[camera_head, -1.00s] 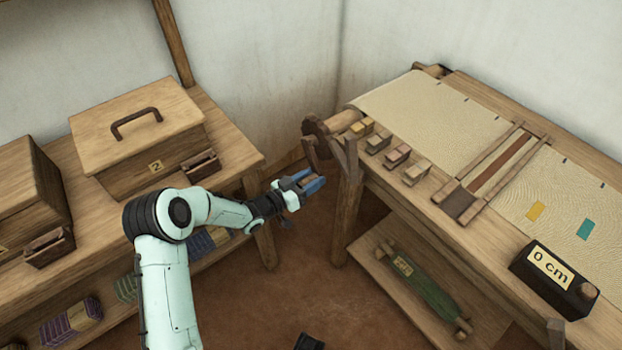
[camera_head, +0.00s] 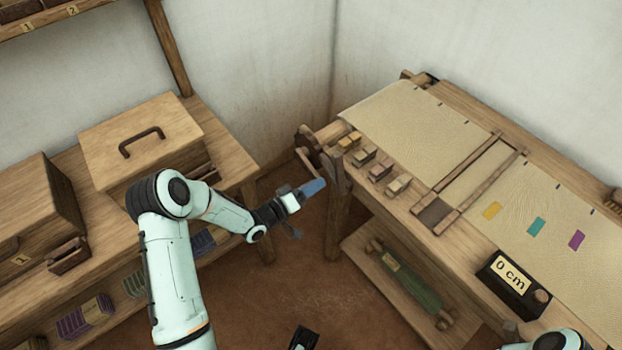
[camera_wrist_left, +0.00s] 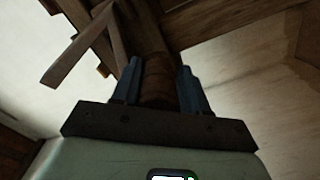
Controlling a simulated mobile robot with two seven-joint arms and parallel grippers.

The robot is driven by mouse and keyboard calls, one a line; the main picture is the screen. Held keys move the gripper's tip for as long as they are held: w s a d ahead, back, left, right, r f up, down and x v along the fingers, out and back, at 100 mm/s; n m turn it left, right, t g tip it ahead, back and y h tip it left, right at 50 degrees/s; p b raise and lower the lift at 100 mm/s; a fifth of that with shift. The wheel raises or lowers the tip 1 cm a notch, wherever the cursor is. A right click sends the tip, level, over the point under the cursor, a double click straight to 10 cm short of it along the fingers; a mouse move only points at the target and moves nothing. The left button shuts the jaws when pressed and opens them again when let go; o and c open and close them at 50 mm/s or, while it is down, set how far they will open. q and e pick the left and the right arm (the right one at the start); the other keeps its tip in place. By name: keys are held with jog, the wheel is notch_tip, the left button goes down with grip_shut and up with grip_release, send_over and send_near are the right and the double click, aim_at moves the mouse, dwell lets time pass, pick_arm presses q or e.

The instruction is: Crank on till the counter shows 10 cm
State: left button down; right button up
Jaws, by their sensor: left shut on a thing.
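The counter (camera_head: 510,278) is a dark box on the loom's front right, and its label reads 0 cm. The wooden crank (camera_head: 309,158) is at the loom's left end. My left gripper (camera_head: 314,187) is at that end; its blue fingers reach the crank area. In the left wrist view, the fingers (camera_wrist_left: 160,88) are on both sides of a round brown wooden handle (camera_wrist_left: 157,78), shut on it. The cloth (camera_head: 400,115) lies flat over the loom.
Several small wooden blocks (camera_head: 363,157) line the loom's front edge. A green roll (camera_head: 412,283) lies on the lower shelf. A lidded box (camera_head: 140,130) stands on the left bench. Brown floor (camera_head: 290,270) is open between bench and loom.

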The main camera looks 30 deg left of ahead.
pick_arm(q)
jog(key=r+n+p, duration=0.2)
jog(key=r, duration=0.1)
jog(key=r+n+p, duration=0.1)
jog(key=n, duration=0.1)
jog(key=shift+d+r+p, duration=0.25)
jog(key=shift+p, duration=0.05)
jog(key=shift+w+a+r+n+p, duration=0.1)
jog(key=shift+a+r+n+p, duration=0.05)
jog(key=shift+r+n+p, duration=0.5)
jog(key=shift+a+r+n+p, duration=0.15)
jog(key=shift+r+n+p, duration=0.25)
jog(key=shift+n, duration=0.35)
jog(key=c, duration=0.7)
grip_release()
jog(key=shift+c, duration=0.2)
jog(key=shift+f, duration=0.1)
